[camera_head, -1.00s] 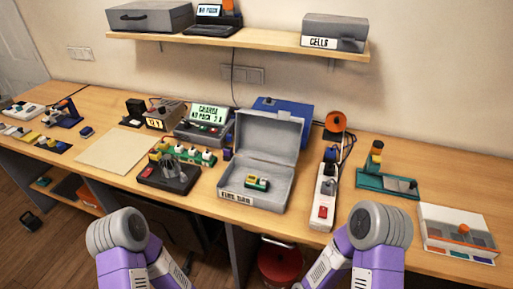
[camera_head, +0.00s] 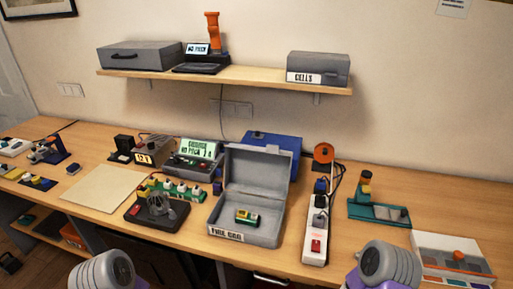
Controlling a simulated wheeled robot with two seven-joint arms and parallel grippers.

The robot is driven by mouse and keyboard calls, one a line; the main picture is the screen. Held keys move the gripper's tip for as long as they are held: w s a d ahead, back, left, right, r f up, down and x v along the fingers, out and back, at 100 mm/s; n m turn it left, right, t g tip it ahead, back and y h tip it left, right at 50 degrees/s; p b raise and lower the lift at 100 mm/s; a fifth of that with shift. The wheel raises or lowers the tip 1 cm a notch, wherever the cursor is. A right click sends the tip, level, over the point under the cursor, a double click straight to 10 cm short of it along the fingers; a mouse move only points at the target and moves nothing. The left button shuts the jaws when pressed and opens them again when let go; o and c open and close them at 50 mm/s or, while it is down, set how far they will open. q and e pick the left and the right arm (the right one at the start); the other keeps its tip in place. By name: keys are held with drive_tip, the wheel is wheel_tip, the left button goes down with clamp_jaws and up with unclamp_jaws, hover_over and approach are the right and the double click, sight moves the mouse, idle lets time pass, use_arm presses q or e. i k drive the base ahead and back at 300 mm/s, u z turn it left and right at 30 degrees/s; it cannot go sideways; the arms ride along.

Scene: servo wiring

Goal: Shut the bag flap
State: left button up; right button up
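The grey box labelled as a fire bag (camera_head: 213,232) stands on the bench near the middle. Its flap (camera_head: 259,172) is raised and leans back, so the box is open. A small green, white and yellow battery pack (camera_head: 247,217) lies inside on its floor. My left arm shows at the bottom left and my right arm at the bottom right, both in front of the bench and apart from the bag. The fingers of both grippers are outside the picture.
A power strip (camera_head: 315,240) stands right of the bag, and a black holder (camera_head: 150,217) left of it. A blue case (camera_head: 272,143) is behind the flap. A shelf (camera_head: 225,85) hangs above. A beige mat (camera_head: 103,189) lies clear at left.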

sight(262, 171)
drive_tip(key=u, duration=2.55)
drive_tip(key=k, duration=0.85)
drive_tip(key=z, duration=1.5)
